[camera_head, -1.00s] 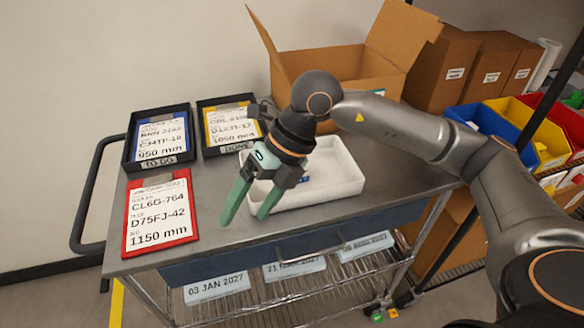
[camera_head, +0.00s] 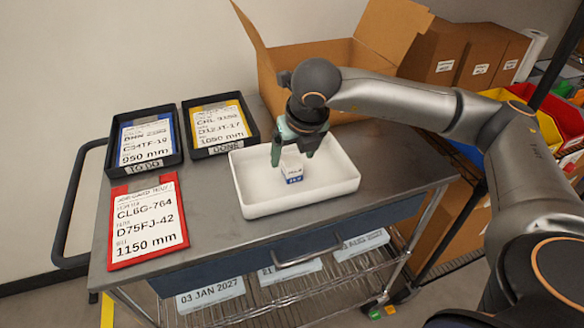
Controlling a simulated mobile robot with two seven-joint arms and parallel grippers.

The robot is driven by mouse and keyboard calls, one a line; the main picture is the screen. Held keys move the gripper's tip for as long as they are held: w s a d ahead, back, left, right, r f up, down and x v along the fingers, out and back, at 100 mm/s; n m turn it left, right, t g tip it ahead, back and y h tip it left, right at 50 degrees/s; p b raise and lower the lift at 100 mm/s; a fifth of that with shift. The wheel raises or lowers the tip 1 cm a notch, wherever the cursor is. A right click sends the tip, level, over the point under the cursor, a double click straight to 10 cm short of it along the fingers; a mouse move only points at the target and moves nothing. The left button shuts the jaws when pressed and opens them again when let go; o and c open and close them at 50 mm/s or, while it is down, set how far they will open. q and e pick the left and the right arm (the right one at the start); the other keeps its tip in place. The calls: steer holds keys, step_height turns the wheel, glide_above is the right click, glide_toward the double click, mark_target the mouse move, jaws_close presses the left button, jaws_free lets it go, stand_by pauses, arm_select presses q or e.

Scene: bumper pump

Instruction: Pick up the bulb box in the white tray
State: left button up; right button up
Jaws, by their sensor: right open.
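The white tray (camera_head: 250,203) sits on the grey cart top, right of the clipboards. The bulb box (camera_head: 291,172), small and white with a blue label, stands inside the tray near its middle. My right gripper (camera_head: 291,160) is open and points down over the tray. Its green fingers are just above or beside the upper part of the box; I cannot tell whether they touch it. The gripper partly hides the top of the box. My left gripper is not in view.
A red clipboard (camera_head: 148,220) lies at the cart's front left. Two black trays (camera_head: 146,165) with clipboards are behind it. An open cardboard box (camera_head: 300,65) stands behind the white tray. Colored bins (camera_head: 547,125) are at the right. The cart top right of the tray is clear.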

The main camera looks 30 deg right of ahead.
mark_target(293, 162)
steer(key=x, duration=0.4)
steer(key=shift+d+f, duration=0.15)
steer(key=shift+f, duration=0.25)
jaws_close()
